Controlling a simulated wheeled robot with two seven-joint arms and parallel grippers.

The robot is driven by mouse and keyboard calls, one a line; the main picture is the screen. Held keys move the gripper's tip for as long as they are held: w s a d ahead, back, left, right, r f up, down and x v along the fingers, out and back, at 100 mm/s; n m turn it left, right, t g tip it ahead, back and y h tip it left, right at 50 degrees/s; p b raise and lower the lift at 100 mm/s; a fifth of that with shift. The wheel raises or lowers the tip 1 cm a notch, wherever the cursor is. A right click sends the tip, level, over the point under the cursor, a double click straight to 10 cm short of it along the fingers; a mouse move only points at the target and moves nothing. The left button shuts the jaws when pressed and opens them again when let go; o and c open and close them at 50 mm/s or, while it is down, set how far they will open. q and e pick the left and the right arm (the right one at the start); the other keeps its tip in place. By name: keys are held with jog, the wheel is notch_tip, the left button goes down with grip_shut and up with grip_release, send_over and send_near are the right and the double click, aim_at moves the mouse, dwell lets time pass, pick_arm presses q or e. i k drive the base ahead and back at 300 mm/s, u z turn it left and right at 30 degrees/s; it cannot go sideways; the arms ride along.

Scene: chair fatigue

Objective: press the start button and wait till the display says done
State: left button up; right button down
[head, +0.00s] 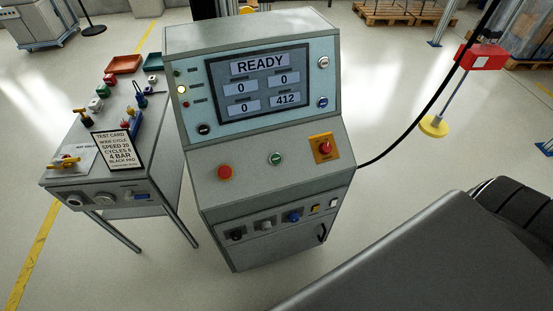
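The control console (250,210) stands in the middle of the head view. Its display (259,84) reads READY, with the fields 0, 0, 0 and 412 below. On the sloping panel are a green button (276,158) with a small unreadable label, a red button (224,172) to its left and a red knob on a yellow-orange plate (325,149) to its right. Neither gripper shows; a grey link of mine fills the lower right, apart from the buttons in the picture.
A side table (112,170) left of the console holds valves, coloured parts, trays and a test card (118,150). Several knobs line the console's lower front. A black cable (425,115) runs from its right side. A red box on a post (480,57) stands at right.

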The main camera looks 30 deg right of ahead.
aim_at(275, 158)
jog(key=u, duration=1.95)
jog(key=i, duration=1.25)
jog(key=z, duration=3.25)
jog(key=i, duration=0.5)
jog(key=z, duration=0.05)
